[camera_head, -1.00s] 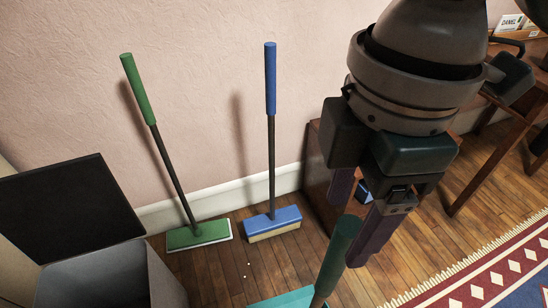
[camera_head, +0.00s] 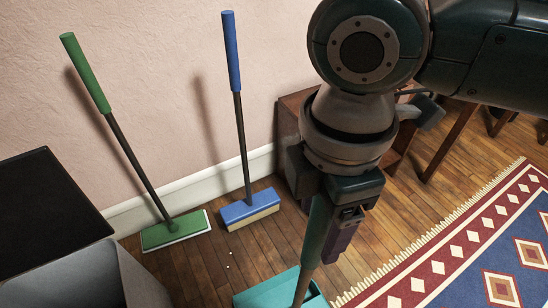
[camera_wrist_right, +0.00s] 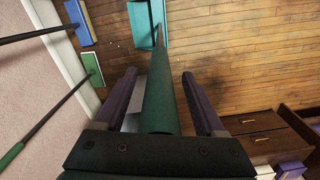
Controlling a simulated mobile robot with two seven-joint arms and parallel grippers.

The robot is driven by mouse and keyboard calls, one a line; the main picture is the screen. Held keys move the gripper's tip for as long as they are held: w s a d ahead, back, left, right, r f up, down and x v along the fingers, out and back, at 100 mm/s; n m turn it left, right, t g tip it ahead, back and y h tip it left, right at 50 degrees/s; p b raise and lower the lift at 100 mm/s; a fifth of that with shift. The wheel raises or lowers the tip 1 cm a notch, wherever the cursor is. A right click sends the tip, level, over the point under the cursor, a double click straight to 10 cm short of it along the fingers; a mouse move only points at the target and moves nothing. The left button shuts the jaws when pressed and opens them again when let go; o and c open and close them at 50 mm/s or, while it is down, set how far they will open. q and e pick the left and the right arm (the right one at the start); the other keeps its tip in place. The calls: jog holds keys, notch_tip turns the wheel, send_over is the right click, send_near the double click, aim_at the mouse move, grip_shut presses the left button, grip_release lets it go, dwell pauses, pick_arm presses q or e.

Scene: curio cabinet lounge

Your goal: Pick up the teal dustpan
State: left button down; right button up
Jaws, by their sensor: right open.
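The teal dustpan (camera_head: 262,290) stands on the wooden floor at the bottom of the head view. Its long dark green handle (camera_head: 309,255) rises, slightly tilted, to my right gripper (camera_head: 332,240). In the right wrist view the handle (camera_wrist_right: 160,98) runs between the two purple fingers of the open gripper (camera_wrist_right: 159,76), with gaps on both sides. The pan (camera_wrist_right: 147,22) shows beyond the fingertips. In the head view the handle's top end is hidden by the gripper. My left gripper is not in view.
A green broom (camera_head: 172,231) and a blue broom (camera_head: 249,208) lean on the pink wall, left of the dustpan. A grey bin (camera_head: 140,285) with a black lid (camera_head: 50,205) stands at lower left. A wooden cabinet (camera_head: 292,120) is behind my arm; a patterned rug (camera_head: 470,255) lies right.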

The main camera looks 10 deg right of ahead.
jog(key=shift+f, duration=0.1)
grip_shut()
dwell(0.6)
dwell(0.8)
